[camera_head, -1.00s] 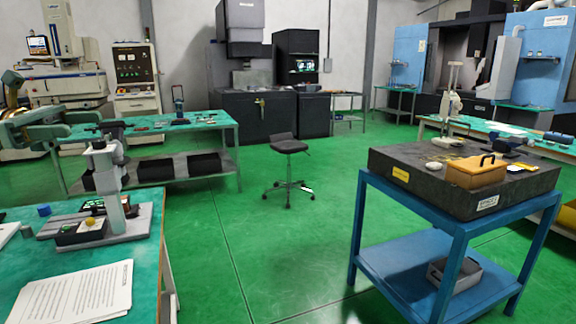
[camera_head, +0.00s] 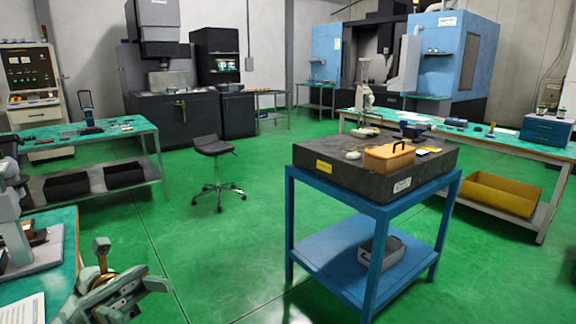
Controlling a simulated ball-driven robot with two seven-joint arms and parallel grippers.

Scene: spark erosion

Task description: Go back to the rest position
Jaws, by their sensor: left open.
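My left gripper (camera_head: 127,268) shows at the bottom left, with grey fingers spread apart and a gold-coloured part behind them. Nothing shows between its fingers. It is in front of the right edge of the near green-topped bench (camera_head: 66,232), over the green floor in the picture. I cannot tell its exact height. The rest of the left arm is mostly out of view. My right gripper is not in view.
A blue cart (camera_head: 376,203) with a dark stone plate (camera_head: 330,165) and an orange box (camera_head: 389,157) stands right of centre. A black stool (camera_head: 213,147) stands behind. A grey stand (camera_head: 25,250) is on the near bench. The floor between bench and cart is clear.

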